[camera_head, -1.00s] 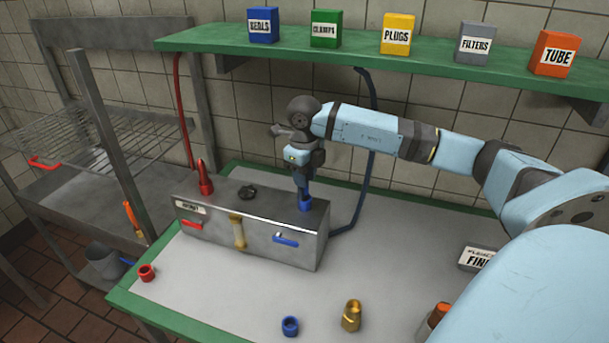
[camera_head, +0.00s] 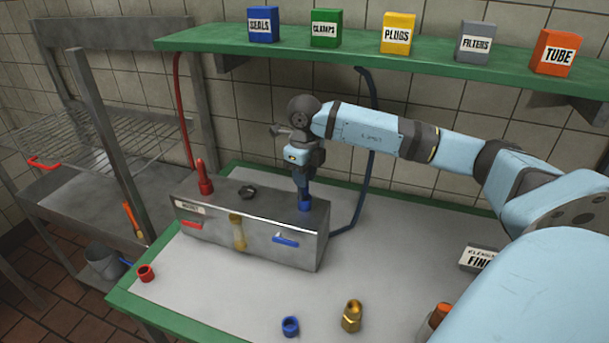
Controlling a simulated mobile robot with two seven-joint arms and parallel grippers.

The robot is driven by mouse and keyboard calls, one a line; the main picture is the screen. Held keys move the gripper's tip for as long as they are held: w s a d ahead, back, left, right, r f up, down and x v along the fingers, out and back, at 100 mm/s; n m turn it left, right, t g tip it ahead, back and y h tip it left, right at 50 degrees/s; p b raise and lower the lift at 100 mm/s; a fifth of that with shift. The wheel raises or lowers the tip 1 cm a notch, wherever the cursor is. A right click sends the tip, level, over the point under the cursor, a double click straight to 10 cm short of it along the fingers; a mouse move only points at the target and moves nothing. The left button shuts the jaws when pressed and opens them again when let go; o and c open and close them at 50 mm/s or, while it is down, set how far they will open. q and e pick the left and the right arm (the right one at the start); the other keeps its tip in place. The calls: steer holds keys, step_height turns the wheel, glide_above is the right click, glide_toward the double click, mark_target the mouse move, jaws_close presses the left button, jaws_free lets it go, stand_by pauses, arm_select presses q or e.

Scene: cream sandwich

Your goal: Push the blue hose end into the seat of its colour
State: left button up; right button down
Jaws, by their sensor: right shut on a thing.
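My right gripper (camera_head: 304,177) points straight down over the right end of a grey metal box. It is shut on the blue hose end, which shows only as a little dark blue below the jaws. The blue seat (camera_head: 305,203) is a short blue ring on top of the metal box (camera_head: 262,233). The hose end stands upright at the seat's mouth; how deep it sits inside I cannot tell. A blue hose (camera_head: 371,170) hangs from behind the shelf down to behind the box. My left gripper is not in view.
A red fitting (camera_head: 204,178) stands on the box's left end. Loose on the table are a red ring (camera_head: 146,273), a blue ring (camera_head: 290,326) and a brass fitting (camera_head: 351,316). A green shelf (camera_head: 390,55) with labelled boxes hangs above my arm.

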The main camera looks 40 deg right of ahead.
mark_target(304, 193)
steer(key=shift+f+b, duration=1.45)
steer(key=shift+f, duration=0.6)
steer(key=c, duration=0.9)
jaws_free()
step_height(304, 193, up, 14)
steer(key=shift+f+b, duration=0.1)
steer(key=shift+b, duration=0.5)
